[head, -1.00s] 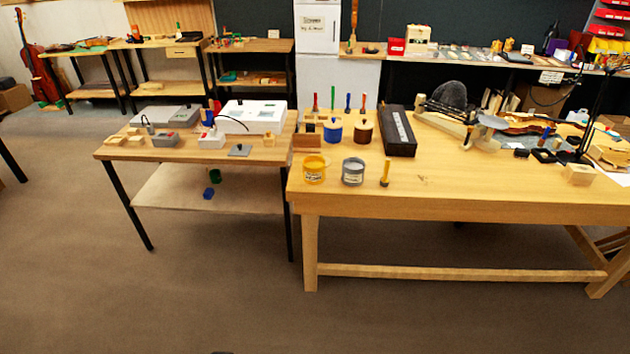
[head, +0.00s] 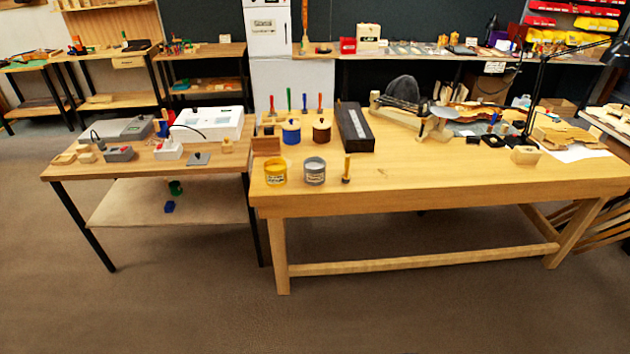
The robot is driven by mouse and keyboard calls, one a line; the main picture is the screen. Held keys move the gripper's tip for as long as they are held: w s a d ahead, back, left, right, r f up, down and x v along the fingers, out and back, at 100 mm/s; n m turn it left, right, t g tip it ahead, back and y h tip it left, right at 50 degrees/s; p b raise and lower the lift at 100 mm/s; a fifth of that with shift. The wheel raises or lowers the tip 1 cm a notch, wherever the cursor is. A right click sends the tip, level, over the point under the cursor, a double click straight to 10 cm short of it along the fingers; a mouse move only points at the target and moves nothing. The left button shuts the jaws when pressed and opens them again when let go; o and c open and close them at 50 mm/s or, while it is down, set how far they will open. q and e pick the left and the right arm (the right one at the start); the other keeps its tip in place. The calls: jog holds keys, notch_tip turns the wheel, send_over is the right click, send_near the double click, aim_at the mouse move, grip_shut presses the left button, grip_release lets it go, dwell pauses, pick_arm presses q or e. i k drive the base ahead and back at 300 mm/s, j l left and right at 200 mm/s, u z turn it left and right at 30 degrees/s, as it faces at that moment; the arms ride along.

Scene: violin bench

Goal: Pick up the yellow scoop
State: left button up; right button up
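A yellow, round, cup-like thing with a pale label (head: 275,172) stands near the front left corner of the large wooden bench (head: 440,194). It is the only yellow item of that kind on this bench, but I cannot make out a scoop handle on it. A similar grey labelled tub (head: 314,172) stands just to its right. Neither of my grippers is in view.
A small upright brush-like tool (head: 346,169) stands right of the grey tub. Blue and brown lidded pots (head: 291,132) and a long black case (head: 355,128) stand behind. A lower side table (head: 120,162) adjoins on the left. The floor in front is clear.

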aim_at(345, 177)
jog(key=i+l, duration=0.15)
jog(key=i, duration=0.55)
jog(key=i+l, duration=0.1)
jog(key=i, duration=0.6)
jog(key=i+l, duration=0.15)
jog(key=i, duration=0.6)
jog(key=l+z, duration=0.05)
